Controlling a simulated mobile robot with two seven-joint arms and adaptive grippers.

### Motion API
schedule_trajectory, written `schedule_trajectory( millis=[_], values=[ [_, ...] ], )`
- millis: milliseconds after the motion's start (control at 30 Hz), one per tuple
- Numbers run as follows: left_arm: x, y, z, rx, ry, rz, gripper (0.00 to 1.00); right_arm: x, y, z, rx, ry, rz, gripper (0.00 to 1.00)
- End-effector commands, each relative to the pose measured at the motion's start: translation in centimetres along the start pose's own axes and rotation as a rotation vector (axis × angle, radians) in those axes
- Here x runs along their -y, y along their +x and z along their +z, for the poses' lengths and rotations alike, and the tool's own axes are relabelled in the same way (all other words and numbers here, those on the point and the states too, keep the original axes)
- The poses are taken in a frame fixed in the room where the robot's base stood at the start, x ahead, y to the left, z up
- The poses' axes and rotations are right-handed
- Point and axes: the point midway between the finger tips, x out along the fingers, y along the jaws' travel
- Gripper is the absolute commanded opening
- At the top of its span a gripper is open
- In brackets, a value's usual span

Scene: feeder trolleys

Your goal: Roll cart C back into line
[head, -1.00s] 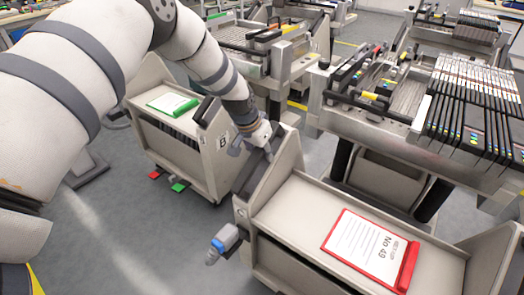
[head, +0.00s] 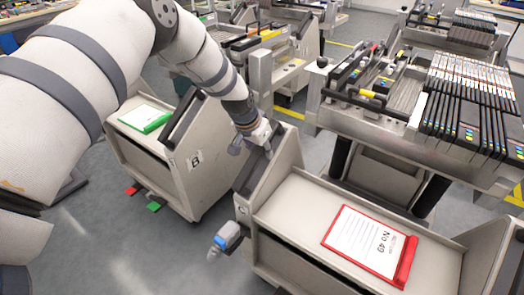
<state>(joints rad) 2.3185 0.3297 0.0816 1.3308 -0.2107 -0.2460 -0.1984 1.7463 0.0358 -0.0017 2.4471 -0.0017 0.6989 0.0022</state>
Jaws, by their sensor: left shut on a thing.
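Cart C (head: 300,212) is a beige cart at the front right, with a small "C" mark on its left end. A red clipboard (head: 372,245) reading "No 49" lies on its top. My left gripper (head: 262,146) is shut at the dark handle on the upper left end panel of cart C. The fingers' exact contact is small and partly hidden by the gripper itself. Cart B (head: 165,160) stands to the left with a green clipboard (head: 145,117) on top. There is floor between the two carts. My right gripper is not in view.
A blue-and-grey part (head: 228,237) sticks out low at cart C's left side. Red (head: 133,189) and green (head: 154,206) pedals stick out from cart B's base. A large feeder trolley (head: 385,100) stands right behind cart C. Clear floor lies at front left.

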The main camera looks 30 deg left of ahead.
Motion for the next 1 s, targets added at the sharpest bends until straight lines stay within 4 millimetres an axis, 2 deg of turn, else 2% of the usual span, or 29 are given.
schedule_trajectory(
  millis=[100,500,533,600,633,900,1000],
  values=[
    [-0.1,-0.2,0.7,0.024,-0.002,0.004,0.0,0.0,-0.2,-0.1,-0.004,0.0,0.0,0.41],
    [0.0,0.1,1.1,0.031,-0.003,0.004,0.0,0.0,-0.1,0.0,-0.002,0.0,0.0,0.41],
    [0.0,0.1,1.1,0.03,-0.003,0.004,0.27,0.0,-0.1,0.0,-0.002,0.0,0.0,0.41],
    [0.0,0.1,1.0,0.029,-0.003,0.003,0.43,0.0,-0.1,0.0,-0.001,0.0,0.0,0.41],
    [0.0,0.1,1.0,0.028,-0.003,0.003,0.47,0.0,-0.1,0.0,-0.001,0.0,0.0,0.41],
    [0.0,0.1,0.9,0.024,-0.002,0.003,0.47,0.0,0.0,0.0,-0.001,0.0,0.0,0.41],
    [0.0,-0.9,0.7,0.021,-0.001,0.003,0.47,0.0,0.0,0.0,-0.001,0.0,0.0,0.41]
  ],
)
